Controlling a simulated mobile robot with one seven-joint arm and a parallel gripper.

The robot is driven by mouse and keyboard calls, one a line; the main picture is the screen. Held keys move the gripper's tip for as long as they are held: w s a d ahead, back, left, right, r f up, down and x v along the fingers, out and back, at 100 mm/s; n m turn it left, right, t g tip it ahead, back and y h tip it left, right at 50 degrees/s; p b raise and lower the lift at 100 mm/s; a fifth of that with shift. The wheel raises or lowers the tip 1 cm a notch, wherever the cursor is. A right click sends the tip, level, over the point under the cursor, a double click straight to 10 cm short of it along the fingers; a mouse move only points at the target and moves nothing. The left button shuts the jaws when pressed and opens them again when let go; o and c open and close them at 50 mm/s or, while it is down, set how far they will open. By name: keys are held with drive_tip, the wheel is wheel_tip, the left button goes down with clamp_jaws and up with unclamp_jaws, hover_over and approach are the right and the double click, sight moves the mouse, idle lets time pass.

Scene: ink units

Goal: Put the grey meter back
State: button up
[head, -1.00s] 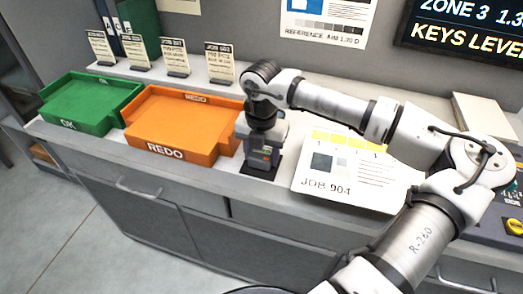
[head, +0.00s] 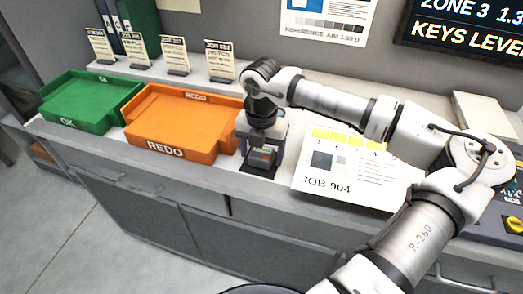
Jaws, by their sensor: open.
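The grey meter (head: 262,160) stands on a small black base (head: 259,171) on the counter, just right of the orange REDO tray. My gripper (head: 264,148) points straight down over the meter and is open. Its fingers are low around the meter's upper part and hide much of it. I cannot tell whether a finger touches it. The JOB 904 sheet (head: 325,185) lies on the counter just to the right.
The orange REDO tray (head: 165,150) and green OK tray (head: 70,123) stand to the left. Several job cards, including one card (head: 219,62), stand on the ledge behind. A control panel with a yellow knob (head: 515,225) is at the right edge.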

sight(262, 152)
wheel_tip(262, 152, up, 12)
drive_tip(key=b, duration=0.2)
